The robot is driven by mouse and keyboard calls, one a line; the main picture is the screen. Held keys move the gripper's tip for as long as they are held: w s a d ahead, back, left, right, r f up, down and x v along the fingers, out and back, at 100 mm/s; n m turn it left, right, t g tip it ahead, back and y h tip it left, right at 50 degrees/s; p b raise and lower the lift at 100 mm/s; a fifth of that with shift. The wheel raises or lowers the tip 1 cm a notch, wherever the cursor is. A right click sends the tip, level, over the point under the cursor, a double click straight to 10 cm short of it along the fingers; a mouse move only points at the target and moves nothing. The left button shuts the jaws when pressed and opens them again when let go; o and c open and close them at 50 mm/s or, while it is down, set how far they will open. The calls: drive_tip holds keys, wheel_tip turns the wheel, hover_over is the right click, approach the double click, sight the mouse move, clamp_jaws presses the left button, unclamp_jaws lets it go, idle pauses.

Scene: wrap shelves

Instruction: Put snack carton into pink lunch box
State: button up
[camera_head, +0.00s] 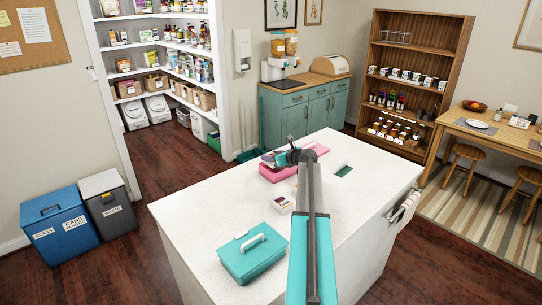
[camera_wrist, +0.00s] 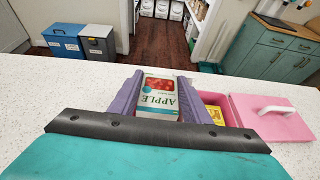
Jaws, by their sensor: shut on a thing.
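The snack carton (camera_wrist: 158,92), white and teal with "APPLE" and red fruit on its face, is between the purple fingers of my gripper (camera_wrist: 157,88) in the wrist view. My gripper is shut on it. The pink lunch box (camera_wrist: 208,68) is open beside and partly behind the right finger, with a yellow item inside. Its lid with a white handle (camera_wrist: 272,112) lies to the right. In the head view my gripper (camera_head: 268,158) is at the pink lunch box (camera_head: 272,174). The carton is not clear there, and I cannot tell whether it is inside the box.
A closed teal lunch box (camera_head: 251,257) stands on the white island (camera_head: 190,222), near its front left. Small cartons (camera_head: 281,203) lie between it and the pink box. A dark green item (camera_head: 344,171) is at the right. The island's left part is clear.

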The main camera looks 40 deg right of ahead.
drive_tip(key=shift+f, duration=0.7)
idle(0.3)
drive_tip(key=o, duration=1)
drive_tip(key=shift+o, duration=0.2)
drive_tip(key=shift+r, duration=0.1)
drive_tip(key=shift+r, duration=0.7)
drive_tip(key=b+v, duration=0.3)
drive_tip(key=v, duration=0.9)
drive_tip(key=shift+f, duration=0.15)
